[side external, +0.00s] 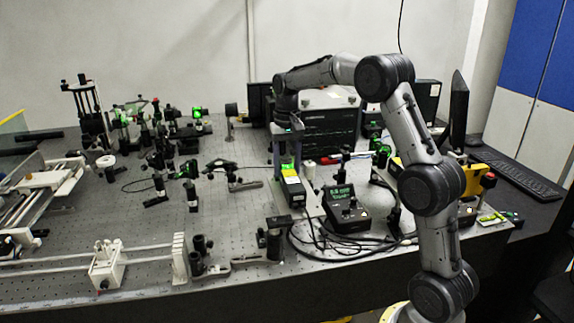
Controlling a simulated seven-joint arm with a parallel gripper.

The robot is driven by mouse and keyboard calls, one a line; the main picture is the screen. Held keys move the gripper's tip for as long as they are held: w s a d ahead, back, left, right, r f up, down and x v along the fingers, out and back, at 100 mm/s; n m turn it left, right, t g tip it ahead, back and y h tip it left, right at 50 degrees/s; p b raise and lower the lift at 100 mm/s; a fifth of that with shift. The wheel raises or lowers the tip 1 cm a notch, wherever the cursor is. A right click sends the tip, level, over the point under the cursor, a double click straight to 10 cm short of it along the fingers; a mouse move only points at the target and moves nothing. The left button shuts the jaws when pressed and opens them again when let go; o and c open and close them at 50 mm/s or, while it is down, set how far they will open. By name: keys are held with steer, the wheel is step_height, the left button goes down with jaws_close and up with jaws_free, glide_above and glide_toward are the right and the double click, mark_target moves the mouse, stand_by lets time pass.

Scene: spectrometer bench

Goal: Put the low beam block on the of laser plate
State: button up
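My gripper (287,172) points down over the middle right of the bench. Its two fingers are spaced apart, one on each side of a bright green glow just behind a black box with a yellow label (293,190), which looks like the laser. I cannot tell whether the fingers touch anything. A pale metal plate (312,210) shows under and beside this box and looks like the laser plate. I cannot pick out the low beam block with certainty; it may be hidden between the fingers or among the small dark parts.
A black controller with a green display (346,208) stands right of the laser, with loose black cables (335,240) in front. Many optic mounts (160,150) crowd the left and back. A large black box (318,125) stands behind my gripper. The perforated bench top (225,215) has free room left of the laser.

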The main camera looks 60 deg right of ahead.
mark_target(287, 162)
steer(key=shift+o, duration=1.3)
steer(key=shift+r, duration=0.1)
step_height(287, 162, up, 11)
steer(key=s+a+r+n+t, duration=0.2)
steer(key=s+a+r, duration=0.2)
steer(key=s+a, duration=0.3)
steer(key=s+a+f+n+t, duration=0.1)
steer(key=s+a+f+n, duration=0.1)
steer(key=s, duration=0.4)
steer(key=s+a+f+n+t, duration=0.1)
steer(key=s+a+f+n, duration=0.1)
steer(key=s+a+f, duration=0.3)
steer(key=s+a+f+n+t, duration=0.1)
steer(key=s+a+f+n, duration=0.2)
steer(key=s, duration=0.6)
steer(key=a, duration=0.2)
steer(key=shift+a+f+t, duration=0.3)
steer(key=shift+f, duration=0.05)
